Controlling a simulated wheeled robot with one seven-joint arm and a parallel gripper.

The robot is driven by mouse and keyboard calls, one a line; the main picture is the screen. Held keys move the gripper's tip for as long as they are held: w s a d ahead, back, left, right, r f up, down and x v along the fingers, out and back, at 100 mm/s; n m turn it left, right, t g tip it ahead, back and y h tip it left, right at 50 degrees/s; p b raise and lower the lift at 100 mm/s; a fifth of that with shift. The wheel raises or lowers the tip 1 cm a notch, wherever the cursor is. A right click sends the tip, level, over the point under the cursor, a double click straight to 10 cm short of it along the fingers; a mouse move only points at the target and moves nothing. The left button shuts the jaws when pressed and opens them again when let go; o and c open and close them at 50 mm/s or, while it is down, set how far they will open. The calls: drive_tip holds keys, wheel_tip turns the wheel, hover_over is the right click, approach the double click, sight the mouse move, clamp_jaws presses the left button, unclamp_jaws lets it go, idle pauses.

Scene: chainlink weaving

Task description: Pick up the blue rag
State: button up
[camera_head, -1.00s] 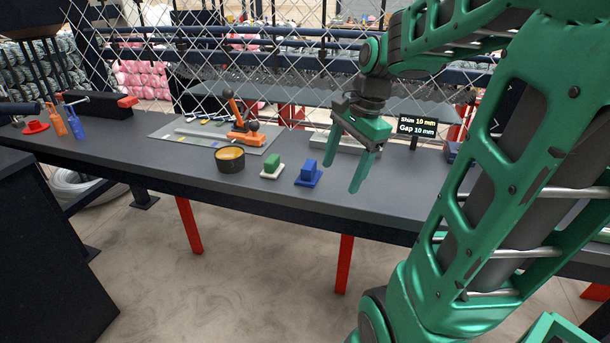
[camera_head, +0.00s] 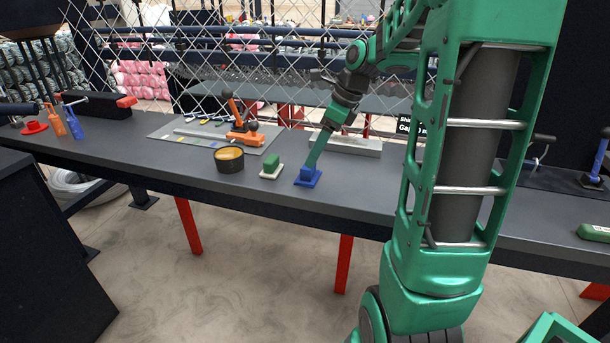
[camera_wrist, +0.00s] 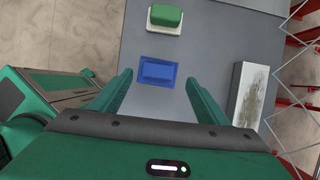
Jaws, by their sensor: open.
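The blue rag (camera_head: 306,181) is a flat blue piece with a raised block on top, lying near the front edge of the grey bench. In the wrist view the rag (camera_wrist: 157,71) lies just beyond and between the fingertips. My gripper (camera_head: 312,164) points down at the rag from above, and one finger hides part of the raised block. In the wrist view my gripper (camera_wrist: 158,80) is open, with a green finger on each side and nothing between them. I cannot tell how much height separates the fingertips from the rag.
A green block on a pale base (camera_head: 271,168) sits just left of the rag. A dark round tin (camera_head: 229,160) stands further left. A grey metal bar (camera_head: 345,145) lies behind, near the chainlink mesh (camera_head: 150,50). The bench top (camera_head: 360,190) right of the rag is clear.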

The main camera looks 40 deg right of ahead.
sight(308, 172)
drive_tip(key=shift+x, duration=3.2)
drive_tip(key=shift+a+r, duration=0.1)
drive_tip(key=shift+a, duration=0.1)
drive_tip(key=c, duration=0.7)
